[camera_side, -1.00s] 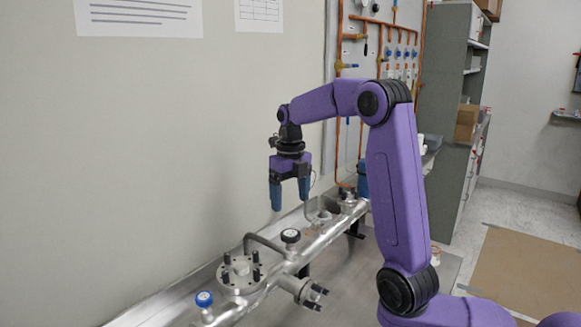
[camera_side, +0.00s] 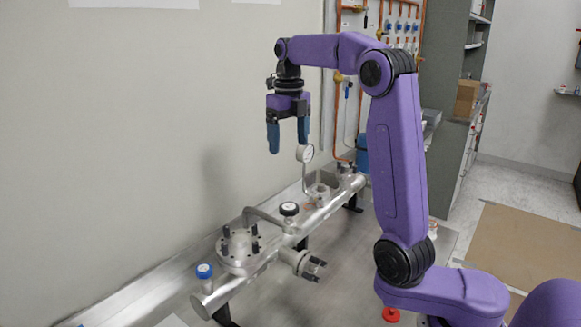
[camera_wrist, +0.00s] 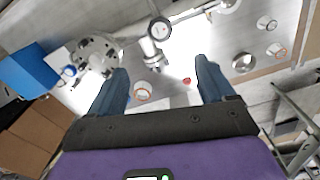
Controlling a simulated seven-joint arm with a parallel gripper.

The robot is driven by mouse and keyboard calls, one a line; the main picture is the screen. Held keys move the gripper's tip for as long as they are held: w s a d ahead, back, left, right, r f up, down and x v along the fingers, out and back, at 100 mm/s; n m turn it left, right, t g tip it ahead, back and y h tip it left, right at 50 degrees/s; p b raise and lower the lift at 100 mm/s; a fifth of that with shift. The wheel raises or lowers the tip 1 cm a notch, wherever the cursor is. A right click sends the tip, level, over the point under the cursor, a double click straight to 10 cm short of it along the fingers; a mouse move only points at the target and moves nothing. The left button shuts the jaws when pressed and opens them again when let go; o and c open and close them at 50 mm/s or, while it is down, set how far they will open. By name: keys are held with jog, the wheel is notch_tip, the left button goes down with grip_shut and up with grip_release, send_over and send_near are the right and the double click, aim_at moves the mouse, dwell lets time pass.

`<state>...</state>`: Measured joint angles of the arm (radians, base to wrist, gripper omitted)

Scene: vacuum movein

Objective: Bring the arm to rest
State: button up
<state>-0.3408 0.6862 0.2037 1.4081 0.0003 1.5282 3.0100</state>
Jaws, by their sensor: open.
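My gripper (camera_side: 288,137) has two blue fingers pointing down. It hangs in the air above the metal vacuum pipe (camera_side: 272,250), apart from it. The fingers are spread with nothing between them. In the wrist view, my gripper (camera_wrist: 163,82) shows its fingers wide apart, with the bench far below. My purple arm rises at the right and bends over toward the wall.
The wall is close behind; the air above is free.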

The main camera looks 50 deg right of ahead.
jog(key=s+a+f+n, duration=0.3)
jog(key=a+n, duration=0.4)
jog(key=n, duration=0.5)
jog(key=s+a+f+n, duration=0.35)
jog(key=a+n, duration=0.35)
jog(key=n, duration=0.5)
jog(key=s+f+n, duration=0.4)
jog(key=s+n, duration=0.7)
jog(key=n, duration=0.2)
jog(key=s+d+f+n, duration=0.1)
jog(key=s+f+n, duration=0.3)
jog(key=s+n, duration=0.8)
jog(key=shift+n, duration=1)
jog(key=shift+d, duration=0.1)
